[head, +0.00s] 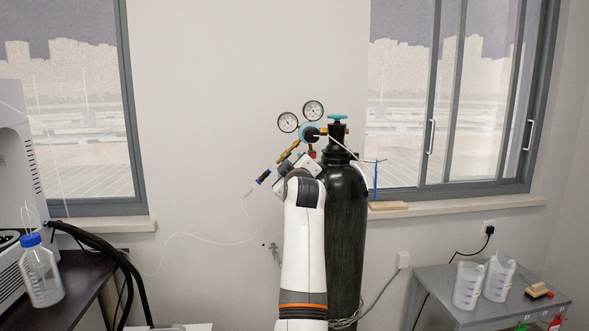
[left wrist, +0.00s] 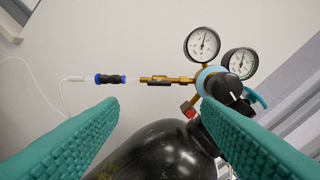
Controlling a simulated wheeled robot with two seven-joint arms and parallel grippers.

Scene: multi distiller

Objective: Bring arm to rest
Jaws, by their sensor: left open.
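My left arm (head: 304,235) rises in front of the black gas cylinder (head: 346,235) in the head view. Its gripper (head: 297,165) is near the cylinder's top, below the regulator (head: 309,132), and is largely hidden by the wrist. In the left wrist view, the teal fingers of my left gripper (left wrist: 160,106) are wide apart with nothing between them. Beyond them show the black cylinder (left wrist: 160,152), the regulator with two gauges (left wrist: 212,82), and a brass outlet with a blue-and-black connector (left wrist: 110,79). My right gripper is not in view.
A thin white tube (head: 205,241) hangs from the connector. A dark bench (head: 75,285) with a blue-capped bottle (head: 40,272) stands at left.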

